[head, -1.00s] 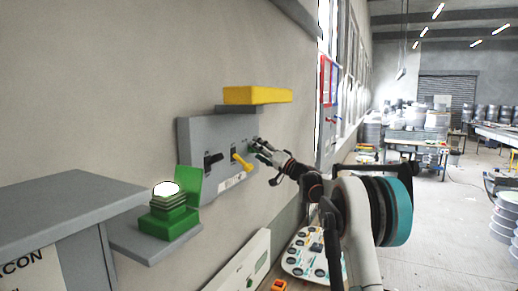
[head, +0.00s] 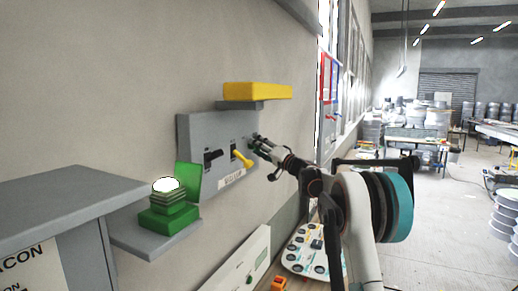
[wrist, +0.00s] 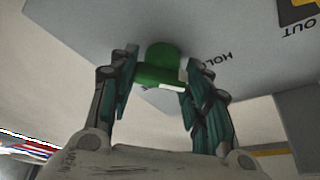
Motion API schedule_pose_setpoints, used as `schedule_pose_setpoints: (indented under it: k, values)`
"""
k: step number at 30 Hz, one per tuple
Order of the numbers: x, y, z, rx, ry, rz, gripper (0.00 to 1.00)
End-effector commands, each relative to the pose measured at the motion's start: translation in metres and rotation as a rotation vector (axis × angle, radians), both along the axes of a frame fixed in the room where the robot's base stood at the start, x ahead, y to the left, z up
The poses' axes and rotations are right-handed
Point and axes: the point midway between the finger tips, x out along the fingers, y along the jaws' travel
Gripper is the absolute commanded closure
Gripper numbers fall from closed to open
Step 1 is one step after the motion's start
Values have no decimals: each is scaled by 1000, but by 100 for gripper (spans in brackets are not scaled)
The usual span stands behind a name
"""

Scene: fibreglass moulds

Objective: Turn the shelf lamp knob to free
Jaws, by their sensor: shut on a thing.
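A green knob (wrist: 160,62) sits on a grey panel in the wrist view, with a white mark on its near edge. Lettering that seems to read HOLD stands to its right, upside down. My gripper (wrist: 158,88) has one finger on each side of the knob and is shut on it. In the head view my gripper (head: 254,145) is at the right end of the grey wall panel (head: 192,130) and hides the knob there. Whether the knob is turned to free cannot be read.
The panel also carries a black handle (head: 212,156) and a yellow handle (head: 241,159), left of my gripper. A yellow block (head: 257,91) lies on a small shelf above. A green box (head: 169,217) with a stack stands on a lower shelf at left.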

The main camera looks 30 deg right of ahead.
Motion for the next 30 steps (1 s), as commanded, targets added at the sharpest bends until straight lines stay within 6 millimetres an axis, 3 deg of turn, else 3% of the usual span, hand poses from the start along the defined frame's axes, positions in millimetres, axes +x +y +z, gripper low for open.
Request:
schedule_pose_setpoints:
  k: [30]
  values:
    - [0,0,2,708,557,-3,80]
